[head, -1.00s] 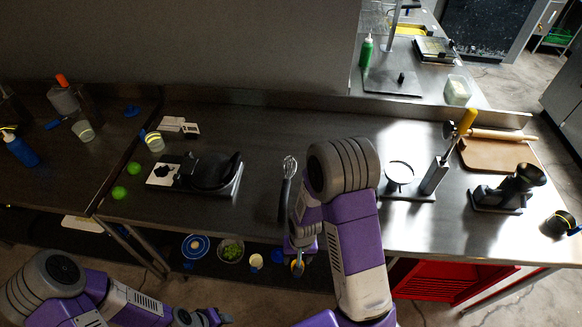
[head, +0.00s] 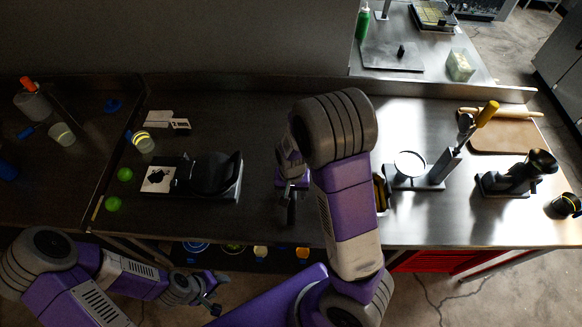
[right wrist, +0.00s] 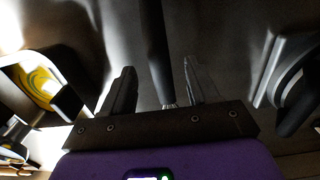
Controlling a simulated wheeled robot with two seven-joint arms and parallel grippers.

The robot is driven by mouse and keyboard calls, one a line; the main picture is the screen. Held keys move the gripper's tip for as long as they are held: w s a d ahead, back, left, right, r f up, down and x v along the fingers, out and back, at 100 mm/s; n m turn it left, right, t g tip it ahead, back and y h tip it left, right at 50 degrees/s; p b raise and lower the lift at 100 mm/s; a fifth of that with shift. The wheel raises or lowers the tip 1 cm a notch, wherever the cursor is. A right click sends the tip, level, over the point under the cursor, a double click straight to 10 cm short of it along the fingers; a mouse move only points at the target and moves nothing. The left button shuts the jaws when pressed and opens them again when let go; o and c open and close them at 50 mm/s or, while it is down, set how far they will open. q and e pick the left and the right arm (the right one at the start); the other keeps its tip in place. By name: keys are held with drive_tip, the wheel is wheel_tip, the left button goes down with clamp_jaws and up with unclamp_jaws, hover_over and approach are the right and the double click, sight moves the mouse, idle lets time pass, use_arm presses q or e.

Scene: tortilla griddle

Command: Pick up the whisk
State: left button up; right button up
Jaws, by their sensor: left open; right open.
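The whisk (right wrist: 152,35) has a dark handle that runs between my right gripper's two fingers (right wrist: 158,66) in the right wrist view. Its wires show only slightly near the palm; the rest is hidden. In the head view the whisk handle (head: 291,212) shows just below my right gripper (head: 287,196), over the middle of the steel counter (head: 260,150). The right fingers are open, one on each side of the handle, with gaps visible. My left gripper (head: 215,291) is open and empty, low in front of the counter's front edge.
A dark griddle or press (head: 212,175) stands left of the whisk. Right of my right arm are a dark and yellow item (head: 380,192), a round white-topped stand (head: 410,165), a yellow-handled tool (head: 487,112) and a black device (head: 520,175).

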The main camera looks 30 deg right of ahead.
sight(292, 200)
drive_tip(key=f, duration=0.5)
drive_tip(key=shift+s+a+f+b, duration=0.1)
drive_tip(key=shift+s+b, duration=0.1)
drive_tip(key=shift+b, duration=0.2)
drive_tip(key=c, duration=1)
